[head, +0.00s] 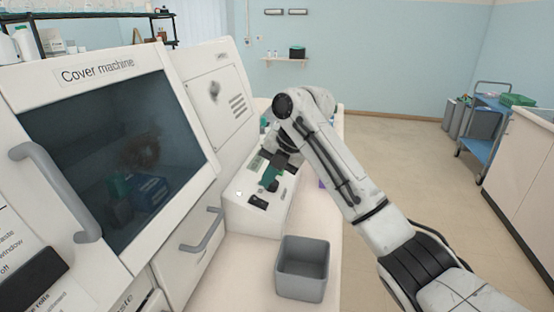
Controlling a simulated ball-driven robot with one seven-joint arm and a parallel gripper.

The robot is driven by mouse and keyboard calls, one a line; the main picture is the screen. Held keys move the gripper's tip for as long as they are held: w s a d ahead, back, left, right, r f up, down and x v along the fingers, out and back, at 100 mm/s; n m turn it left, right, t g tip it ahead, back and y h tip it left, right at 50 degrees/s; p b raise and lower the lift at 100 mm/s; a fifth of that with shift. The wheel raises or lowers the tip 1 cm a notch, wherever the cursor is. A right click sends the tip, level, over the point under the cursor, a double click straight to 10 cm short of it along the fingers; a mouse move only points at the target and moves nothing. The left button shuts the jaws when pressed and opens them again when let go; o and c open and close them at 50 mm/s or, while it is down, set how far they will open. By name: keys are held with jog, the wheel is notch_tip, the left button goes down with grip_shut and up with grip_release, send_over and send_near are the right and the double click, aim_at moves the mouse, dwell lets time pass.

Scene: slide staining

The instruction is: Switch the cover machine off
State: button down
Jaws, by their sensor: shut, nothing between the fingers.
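The cover machine (212,63) is the large white unit on the left, with its name label above a dark glass window (115,150). Its sloped control panel (239,194) juts out at the right, with a black switch-like part (258,201) near its lower edge. My arm reaches in from the right and bends down over this panel. My gripper (271,184) is low over the panel, shut and empty. Its fingertips are small and dark here, and I cannot tell whether they touch the panel. My wrist hides the panel's far part.
A grey open bin (302,268) stands on the bench in front of the panel. Grey handles (58,190) stick out from the machine's front. A blue cart (478,140) and a white counter (530,165) stand at the right. The floor between is clear.

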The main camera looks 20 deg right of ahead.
aim_at(261, 201)
jog(key=shift+p+x, duration=0.4)
jog(key=shift+x, duration=2)
jog(key=shift+f, duration=0.2)
jog(key=shift+s+d, duration=0.1)
jog(key=shift+s+d+f, duration=0.15)
jog(key=shift+s+d, duration=0.2)
jog(key=shift+d, duration=0.15)
